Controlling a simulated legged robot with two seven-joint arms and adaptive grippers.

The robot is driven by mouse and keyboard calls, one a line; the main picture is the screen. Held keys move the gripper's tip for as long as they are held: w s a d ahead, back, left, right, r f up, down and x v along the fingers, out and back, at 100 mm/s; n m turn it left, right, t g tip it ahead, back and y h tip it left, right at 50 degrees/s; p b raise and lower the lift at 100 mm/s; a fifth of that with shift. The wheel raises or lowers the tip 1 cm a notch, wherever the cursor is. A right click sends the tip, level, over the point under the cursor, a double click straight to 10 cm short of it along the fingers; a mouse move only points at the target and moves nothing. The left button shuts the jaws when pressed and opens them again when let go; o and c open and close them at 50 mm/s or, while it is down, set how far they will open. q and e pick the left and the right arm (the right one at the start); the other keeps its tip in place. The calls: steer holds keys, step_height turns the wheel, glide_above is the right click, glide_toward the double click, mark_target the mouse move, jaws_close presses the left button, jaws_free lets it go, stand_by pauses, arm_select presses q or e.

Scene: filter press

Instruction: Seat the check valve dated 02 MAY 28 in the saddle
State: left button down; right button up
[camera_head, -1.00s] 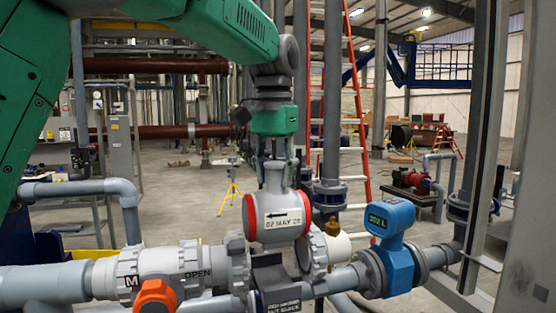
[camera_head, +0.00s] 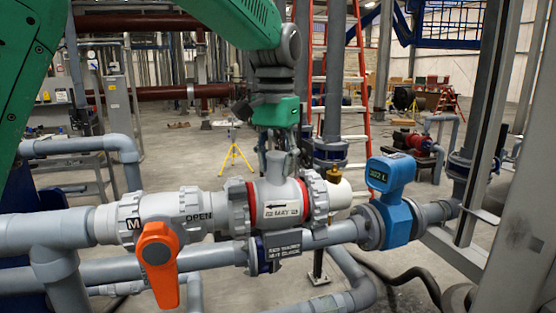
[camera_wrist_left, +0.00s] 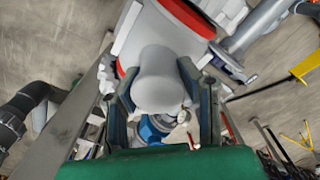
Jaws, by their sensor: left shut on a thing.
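The check valve (camera_head: 280,198) is a light grey body with red rings, a left-pointing arrow and a date label reading roughly 02 MAY 28, its last digits blurred. It sits upright in the pipe gap, between the left grey ribbed nut (camera_head: 238,207) and the right one (camera_head: 317,196). My left gripper (camera_head: 278,152) is shut on the valve's top neck, arm coming from above. In the left wrist view its fingers flank the round neck (camera_wrist_left: 158,80), with the red ring beyond. The saddle under the valve is mostly hidden; a dark placard (camera_head: 282,244) shows just below. My right gripper is not in view.
A grey ball valve with an orange handle (camera_head: 158,262) stands left of the nuts, marked OPEN. A blue meter (camera_head: 392,190) stands close on the right. A grey pipe (camera_head: 335,234) runs below the valve.

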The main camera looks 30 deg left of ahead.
arm_select(q)
steer(key=shift+a, duration=0.1)
steer(key=c, duration=1)
jaws_free()
steer(key=shift+s, duration=0.1)
steer(key=shift+f, duration=0.1)
step_height(320, 180, up, 12)
steer(key=shift+f, duration=0.1)
